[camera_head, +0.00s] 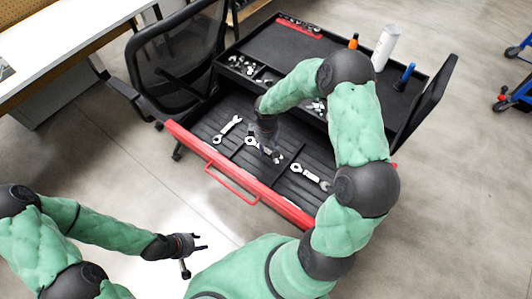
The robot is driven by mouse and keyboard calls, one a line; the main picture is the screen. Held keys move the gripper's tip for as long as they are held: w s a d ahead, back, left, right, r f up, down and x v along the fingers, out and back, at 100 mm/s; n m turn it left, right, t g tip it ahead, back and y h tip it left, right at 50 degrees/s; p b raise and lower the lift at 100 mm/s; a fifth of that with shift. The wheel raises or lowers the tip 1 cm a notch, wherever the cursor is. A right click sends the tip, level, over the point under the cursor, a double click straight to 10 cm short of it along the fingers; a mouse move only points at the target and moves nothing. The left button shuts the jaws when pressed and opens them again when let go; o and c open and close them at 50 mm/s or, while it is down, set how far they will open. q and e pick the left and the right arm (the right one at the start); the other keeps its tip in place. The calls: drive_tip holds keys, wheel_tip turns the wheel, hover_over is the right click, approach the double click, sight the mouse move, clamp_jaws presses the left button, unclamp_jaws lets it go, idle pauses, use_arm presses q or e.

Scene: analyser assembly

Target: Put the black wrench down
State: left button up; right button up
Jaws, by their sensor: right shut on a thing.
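My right gripper (270,151) reaches down into the open drawer (212,153) of the tool cart, at its middle section. It is shut on a wrench (251,142), whose light ends show on either side of the fingers. The gripper hides the wrench's middle, and I cannot make out a black colour or whether it touches the drawer floor. One silver wrench (227,129) lies in the left section and another (311,177) in the right section. My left gripper (203,243) is open and empty over the floor at lower left.
The cart top (285,45) holds a white bottle (385,47), an orange-topped item (353,42) and a blue-handled item (404,76). Small metal parts (245,66) fill a tray behind the drawer. A black chair (170,60) stands close at left.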

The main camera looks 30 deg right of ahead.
sight(266, 149)
drive_tip(key=shift+f+b, duration=0.6)
drive_tip(key=shift+f, duration=1.3)
drive_tip(key=shift+f, duration=0.1)
drive_tip(key=o, duration=1.2)
drive_tip(key=shift+r, duration=0.25)
wheel_tip(266, 149, up, 12)
drive_tip(key=p, duration=0.4)
drive_tip(key=shift+f+p, duration=0.1)
drive_tip(key=shift+p, duration=0.3)
